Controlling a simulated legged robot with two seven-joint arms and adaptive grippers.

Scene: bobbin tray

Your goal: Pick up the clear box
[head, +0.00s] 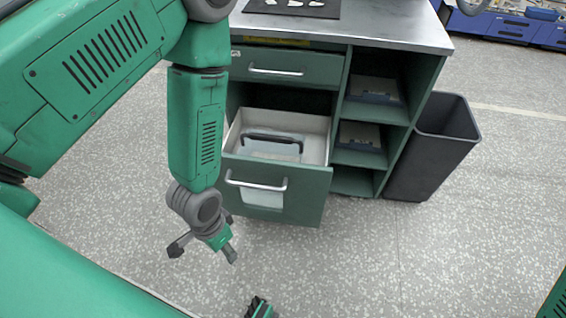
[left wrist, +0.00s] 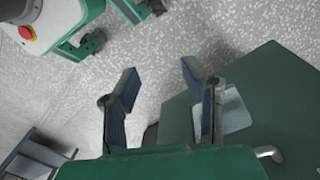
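The clear box (head: 276,151) lies inside the open lower drawer (head: 318,147) of the green cabinet and has a dark handle on top. Its lower part is hidden by the drawer front. My left gripper (head: 204,250) hangs in front and to the left of the drawer front, lower than the box and apart from it. Its two fingers are spread with nothing between them, as the left wrist view (left wrist: 159,80) also shows. The box cannot be made out in that view.
The drawer front (head: 305,190) has a metal bar handle and a pale label. A shut drawer (head: 315,69) is above it. Shelves to the right hold grey boxes (head: 374,90). A dark bin (head: 432,150) stands right of the cabinet.

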